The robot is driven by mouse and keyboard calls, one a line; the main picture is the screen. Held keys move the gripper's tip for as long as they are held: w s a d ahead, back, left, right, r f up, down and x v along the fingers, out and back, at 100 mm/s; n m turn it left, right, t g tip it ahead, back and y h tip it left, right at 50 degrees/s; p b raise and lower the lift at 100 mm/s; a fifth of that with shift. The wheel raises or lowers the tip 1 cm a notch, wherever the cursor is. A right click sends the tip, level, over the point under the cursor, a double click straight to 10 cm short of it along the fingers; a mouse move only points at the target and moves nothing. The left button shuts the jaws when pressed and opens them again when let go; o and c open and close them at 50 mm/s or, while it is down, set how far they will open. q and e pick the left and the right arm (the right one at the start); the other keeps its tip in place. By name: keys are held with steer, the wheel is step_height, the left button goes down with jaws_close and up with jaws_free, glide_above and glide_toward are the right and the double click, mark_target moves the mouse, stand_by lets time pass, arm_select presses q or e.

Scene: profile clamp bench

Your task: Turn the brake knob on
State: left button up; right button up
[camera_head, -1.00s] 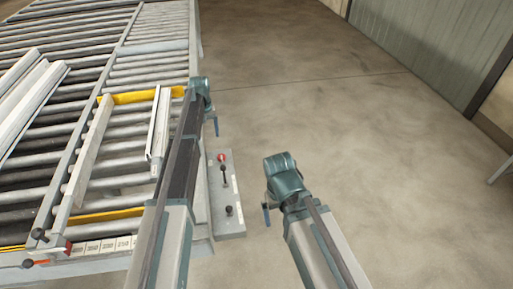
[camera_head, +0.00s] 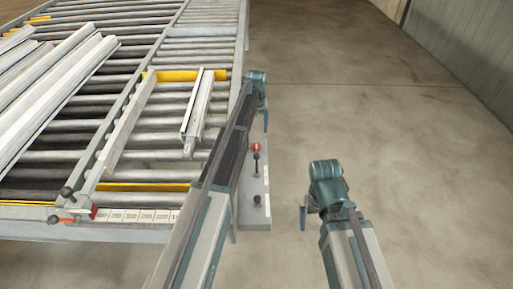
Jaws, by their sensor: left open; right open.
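A narrow grey panel (camera_head: 254,216) sticks out at the right side of the roller bench. It carries a black knob (camera_head: 258,200) and a lever with a red ball top (camera_head: 256,147). At the bench's front left corner are another black knob (camera_head: 67,192) and an orange-red handle (camera_head: 66,220). I cannot tell which of these is the brake knob. My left gripper (camera_head: 266,122) is small in view, open, just beyond the red-topped lever. My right gripper (camera_head: 302,218) is open over the floor, right of the panel. Neither holds anything. My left arm hides part of the bench's right side.
The roller bench (camera_head: 130,233) fills the left, with yellow strips and a white scale along its front. Long pale profiles (camera_head: 60,85) lie at the far left, and a short one (camera_head: 197,105) lies across the rollers. The concrete floor (camera_head: 390,130) at the right is clear.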

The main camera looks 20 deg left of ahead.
mark_target(256, 144)
arm_select(q)
step_height(256, 144, down, 9)
steer(key=b, duration=0.7)
steer(key=shift+r+b, duration=0.1)
steer(key=shift+b, duration=0.25)
jaws_close()
